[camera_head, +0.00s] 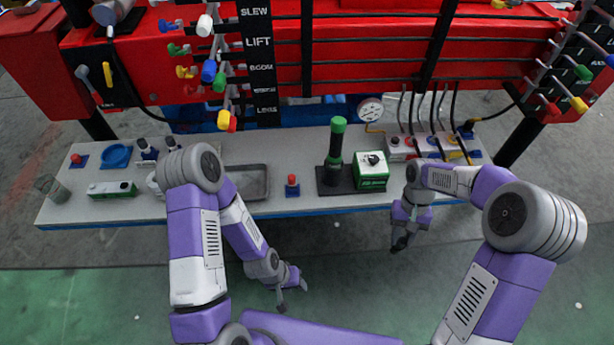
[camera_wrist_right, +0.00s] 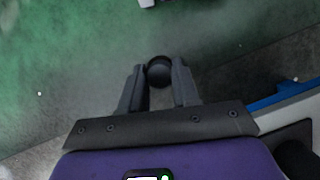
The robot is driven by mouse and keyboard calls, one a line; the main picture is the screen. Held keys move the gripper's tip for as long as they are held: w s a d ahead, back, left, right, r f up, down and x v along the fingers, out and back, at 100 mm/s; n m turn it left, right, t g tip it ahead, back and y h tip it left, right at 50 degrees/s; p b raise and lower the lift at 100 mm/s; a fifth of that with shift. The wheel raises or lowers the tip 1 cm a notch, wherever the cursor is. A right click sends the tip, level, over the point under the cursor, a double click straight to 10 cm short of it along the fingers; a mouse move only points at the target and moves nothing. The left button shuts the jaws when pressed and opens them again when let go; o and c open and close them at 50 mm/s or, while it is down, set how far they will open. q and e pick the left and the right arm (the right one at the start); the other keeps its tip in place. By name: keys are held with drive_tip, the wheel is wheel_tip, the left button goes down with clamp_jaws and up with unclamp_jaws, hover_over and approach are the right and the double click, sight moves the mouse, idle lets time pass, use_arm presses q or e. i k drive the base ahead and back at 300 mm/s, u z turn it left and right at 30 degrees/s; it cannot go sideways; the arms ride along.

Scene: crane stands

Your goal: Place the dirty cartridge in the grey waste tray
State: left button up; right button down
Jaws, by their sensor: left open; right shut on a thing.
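The grey waste tray (camera_head: 247,196) lies on the bench left of centre, and my left arm hides its left part. My right gripper (camera_head: 400,241) points down in front of the bench, right of the tray. It is shut on a dark, round-ended thing that looks like the dirty cartridge; the cartridge (camera_wrist_right: 159,70) shows between the fingertips in the right wrist view. It is held clear of the bench, over the floor. My left gripper (camera_head: 292,298) is open and empty, low in front of the bench.
The bench (camera_head: 310,203) carries a green-topped black stand (camera_head: 336,150), a green box (camera_head: 371,172), a red button (camera_head: 292,186), a blue dish (camera_head: 116,156) and a clear glass (camera_head: 50,187). A gauge (camera_head: 370,109) and hoses stand at the back right. The red crane frame overhangs the back.

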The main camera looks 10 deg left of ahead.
sight(244, 194)
drive_tip(key=z, duration=1)
drive_tip(key=k, duration=0.55)
drive_tip(key=u, duration=1.75)
drive_tip(key=i, duration=0.3)
